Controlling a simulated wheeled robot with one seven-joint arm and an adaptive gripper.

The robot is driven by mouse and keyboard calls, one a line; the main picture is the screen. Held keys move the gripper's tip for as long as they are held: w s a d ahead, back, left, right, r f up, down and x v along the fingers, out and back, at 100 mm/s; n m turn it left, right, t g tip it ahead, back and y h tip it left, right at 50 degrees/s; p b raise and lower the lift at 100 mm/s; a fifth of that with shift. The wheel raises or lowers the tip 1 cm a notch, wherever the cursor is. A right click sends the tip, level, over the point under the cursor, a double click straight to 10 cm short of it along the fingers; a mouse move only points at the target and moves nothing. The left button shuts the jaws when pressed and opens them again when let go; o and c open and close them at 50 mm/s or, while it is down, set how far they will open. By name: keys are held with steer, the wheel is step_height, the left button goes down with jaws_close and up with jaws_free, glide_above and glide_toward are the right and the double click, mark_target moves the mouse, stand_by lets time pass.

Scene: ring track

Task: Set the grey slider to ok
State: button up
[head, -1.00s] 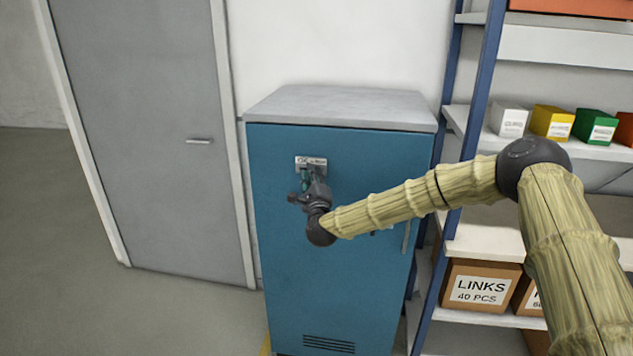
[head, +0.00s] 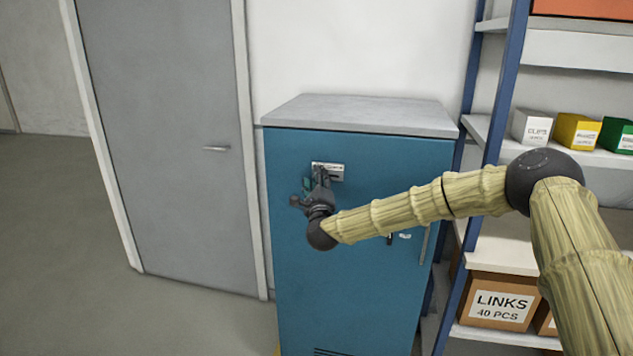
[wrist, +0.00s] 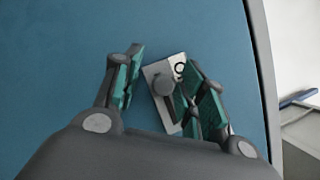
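A small white label plate (head: 334,168) is on the upper front of the blue cabinet (head: 350,270). In the wrist view the plate (wrist: 154,70) is tilted, with part of a dark letter showing and the rest behind my right finger. A round grey knob (wrist: 163,85), which looks like the slider, stands on the plate between my fingers. My gripper (wrist: 163,62) is open, with one teal-padded finger on each side of the knob and a gap at the left. I cannot tell whether the right finger touches it. In the head view my gripper (head: 318,178) hides the knob.
The cabinet has a vertical handle (head: 423,244) at its right edge. A shelf rack with a blue post (head: 490,130) and boxes stands close to the right. A grey door (head: 165,120) is to the left. The floor (head: 60,230) at the left is clear.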

steer(key=shift+d, duration=0.25)
steer(key=v, duration=1.2)
steer(key=shift+a, duration=0.2)
steer(key=shift+f, duration=0.1)
